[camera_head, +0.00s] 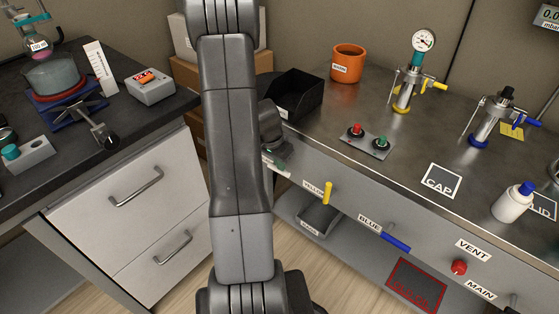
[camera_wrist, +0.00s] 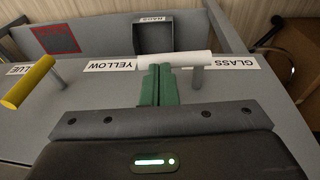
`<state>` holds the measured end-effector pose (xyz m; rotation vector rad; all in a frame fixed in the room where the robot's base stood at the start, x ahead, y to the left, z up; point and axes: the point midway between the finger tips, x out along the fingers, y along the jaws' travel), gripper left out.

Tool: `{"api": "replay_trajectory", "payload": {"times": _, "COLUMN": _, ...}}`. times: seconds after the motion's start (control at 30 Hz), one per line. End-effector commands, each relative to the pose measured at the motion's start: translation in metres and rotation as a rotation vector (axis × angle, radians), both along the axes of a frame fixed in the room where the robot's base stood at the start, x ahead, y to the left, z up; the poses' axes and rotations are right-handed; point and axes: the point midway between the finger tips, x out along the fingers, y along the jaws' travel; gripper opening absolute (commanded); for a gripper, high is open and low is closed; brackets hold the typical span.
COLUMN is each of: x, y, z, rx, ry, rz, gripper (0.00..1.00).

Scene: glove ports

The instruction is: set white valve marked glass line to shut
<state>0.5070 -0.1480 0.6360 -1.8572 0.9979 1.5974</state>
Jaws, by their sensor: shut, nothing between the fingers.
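The white valve handle (camera_wrist: 180,59) lies lengthwise along the row of labels in the wrist view, its stem near its right end beside the GLASS label (camera_wrist: 236,62). Its left end reaches toward the YELLOW label (camera_wrist: 111,64). In the head view the white handle (camera_head: 277,171) shows just right of my arm, partly hidden. My gripper (camera_wrist: 157,72) has its green fingers shut together and empty, right at the handle's left half. I cannot tell whether they touch it. In the head view my gripper (camera_head: 274,159) is small and partly hidden behind my arm.
The yellow valve handle (camera_head: 327,193) sticks out beside the white one, and the blue handle (camera_head: 396,241) is farther right. A red VENT knob (camera_head: 459,267) follows. A grey bin (camera_head: 319,218) sits below the panel. A black tray (camera_head: 287,96) stands on the bench above.

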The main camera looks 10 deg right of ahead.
Motion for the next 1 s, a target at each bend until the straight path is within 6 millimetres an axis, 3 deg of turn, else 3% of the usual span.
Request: {"api": "replay_trajectory", "payload": {"times": 1.0, "x": -0.004, "y": -0.006, "z": -0.023, "rx": 0.001, "ry": 0.005, "rz": -0.001, "gripper": 0.0}}
